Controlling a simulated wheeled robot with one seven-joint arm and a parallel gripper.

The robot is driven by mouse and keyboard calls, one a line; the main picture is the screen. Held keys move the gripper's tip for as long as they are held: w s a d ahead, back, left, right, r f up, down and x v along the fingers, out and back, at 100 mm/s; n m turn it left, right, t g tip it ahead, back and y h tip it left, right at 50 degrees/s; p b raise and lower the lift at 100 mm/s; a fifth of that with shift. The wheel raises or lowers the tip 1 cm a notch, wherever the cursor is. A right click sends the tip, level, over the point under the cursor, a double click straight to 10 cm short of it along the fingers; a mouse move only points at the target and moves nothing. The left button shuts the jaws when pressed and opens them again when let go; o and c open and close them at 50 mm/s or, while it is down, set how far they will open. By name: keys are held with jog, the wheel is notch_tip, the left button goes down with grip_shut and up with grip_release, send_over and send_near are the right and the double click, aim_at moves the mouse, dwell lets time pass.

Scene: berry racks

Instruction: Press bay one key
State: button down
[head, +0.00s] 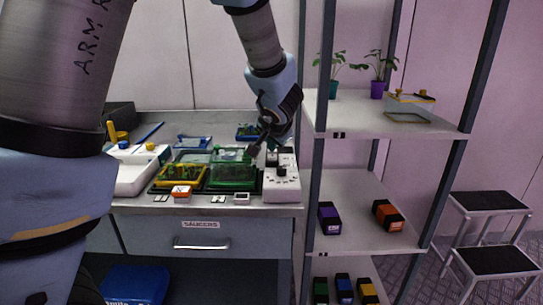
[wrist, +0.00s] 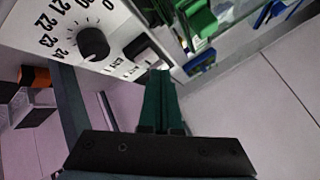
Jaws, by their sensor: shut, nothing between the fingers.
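A white control box (head: 282,186) stands at the right end of the bench. In the wrist view its panel (wrist: 66,14) carries a black round dial (wrist: 93,44) with numbers around it. Beside the dial is a dark rocker-like key (wrist: 139,47) with small lettering near it, hard to read. My gripper (head: 254,153) is over the back of the box in the head view. In the wrist view my gripper (wrist: 159,73) has its green fingers together and empty, tips close to the key end of the panel. I cannot tell if they touch it.
Green trays (head: 232,177) and a yellow-rimmed tray (head: 181,176) sit left of the box. A shelf rack (head: 383,124) with plants and small coloured boxes stands close on the right. A drawer (head: 201,241) is below the bench. A step stool (head: 490,202) is far right.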

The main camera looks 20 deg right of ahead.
jog(key=shift+f+b, duration=0.65)
jog(key=shift+b, duration=0.5)
dwell(0.6)
jog(key=shift+r, duration=0.2)
jog(key=shift+r+p, duration=0.3)
jog(key=shift+r, duration=0.2)
notch_tip(320, 180, up, 6)
jog(key=p, duration=0.3)
jog(key=shift+p, duration=0.3)
jog(key=shift+s, duration=0.1)
dwell(0.4)
